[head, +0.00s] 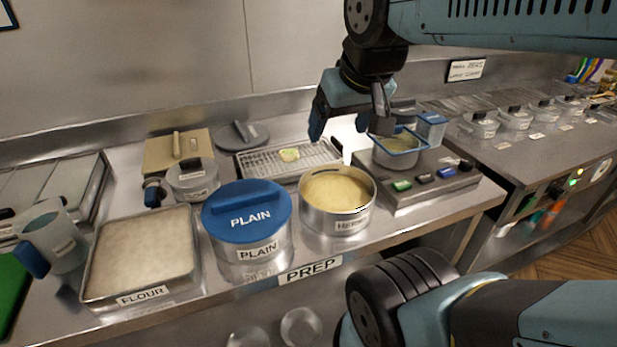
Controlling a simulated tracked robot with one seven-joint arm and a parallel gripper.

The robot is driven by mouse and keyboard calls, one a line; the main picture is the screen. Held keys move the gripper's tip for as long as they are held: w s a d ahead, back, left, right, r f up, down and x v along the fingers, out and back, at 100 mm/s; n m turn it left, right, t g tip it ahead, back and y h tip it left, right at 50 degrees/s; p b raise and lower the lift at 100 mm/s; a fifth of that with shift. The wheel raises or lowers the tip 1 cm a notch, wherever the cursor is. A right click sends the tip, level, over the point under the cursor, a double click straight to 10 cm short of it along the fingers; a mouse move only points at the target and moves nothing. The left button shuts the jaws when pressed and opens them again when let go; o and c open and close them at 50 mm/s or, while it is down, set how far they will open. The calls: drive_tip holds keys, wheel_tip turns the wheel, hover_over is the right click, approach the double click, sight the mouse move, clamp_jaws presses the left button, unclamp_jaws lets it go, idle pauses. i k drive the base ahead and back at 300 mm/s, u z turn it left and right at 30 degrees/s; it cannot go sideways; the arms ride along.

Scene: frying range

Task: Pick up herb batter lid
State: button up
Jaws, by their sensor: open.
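The herb batter pot (338,215) is a round metal tub marked with a partly readable "HERB" label. It stands uncovered, full of pale yellow batter. A round dark grey lid (243,135) with a black handle lies flat at the back of the counter, against the wall side; no label is readable on it, so I cannot tell for sure that it is the herb lid. My gripper (348,135) is open, pointing down above the wire rack's right end, to the right of the grey lid and well apart from it. Nothing shows between its fingers.
A wire rack tray (262,163) with a small pale green item lies beside the grey lid. A scale-like unit (425,180) stands right.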

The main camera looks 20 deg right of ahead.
sight(238, 136)
drive_tip(key=z, duration=0.4)
drive_tip(key=k, duration=1.55)
drive_tip(key=u, duration=0.45)
drive_tip(key=i, duration=1.7)
drive_tip(key=z, duration=0.05)
